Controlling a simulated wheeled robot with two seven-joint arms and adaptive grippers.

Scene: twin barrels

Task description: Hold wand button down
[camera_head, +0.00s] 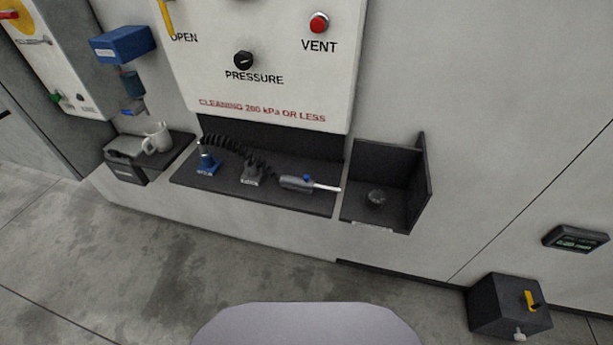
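The wand (298,183) lies on the dark middle shelf. It has a grey body, a small blue button (307,178) on top and a thin pale nozzle pointing right. A black coiled hose (232,148) runs above the shelf; where it joins the wand is hard to make out. Neither of my grippers shows in the head view, and nothing is seen touching the wand or its button.
A white panel (270,112) above carries a black pressure knob (243,61) and a red vent button (319,23). A blue item (207,163) stands on the shelf. Right is a dark open box (412,209) holding a small part; left, a mug (157,138).

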